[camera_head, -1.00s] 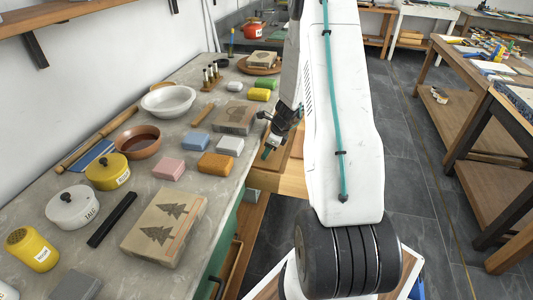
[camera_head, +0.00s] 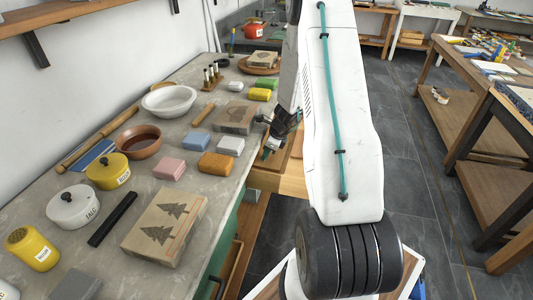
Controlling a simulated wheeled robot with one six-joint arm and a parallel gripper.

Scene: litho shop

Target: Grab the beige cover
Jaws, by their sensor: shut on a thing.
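My gripper (camera_head: 269,149) is just off the right edge of the counter, above an open wooden drawer. Its jaws are small and partly dark in this view, with a teal part at the tip. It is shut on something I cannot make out. I cannot pick out a beige cover for certain; it may be hidden at the jaws or behind my arm. A pale lidded pot (camera_head: 73,207) labelled TALC and a yellow lidded pot (camera_head: 107,171) stand at the left of the counter, both apart from the gripper.
The grey counter (camera_head: 62,249) holds a beige block with tree prints (camera_head: 163,228), coloured small blocks, a brown bowl (camera_head: 137,140) and a white basin (camera_head: 168,99). The wooden drawer (camera_head: 277,184) juts from the counter. Workbenches (camera_head: 470,78) stand at right across open dark floor.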

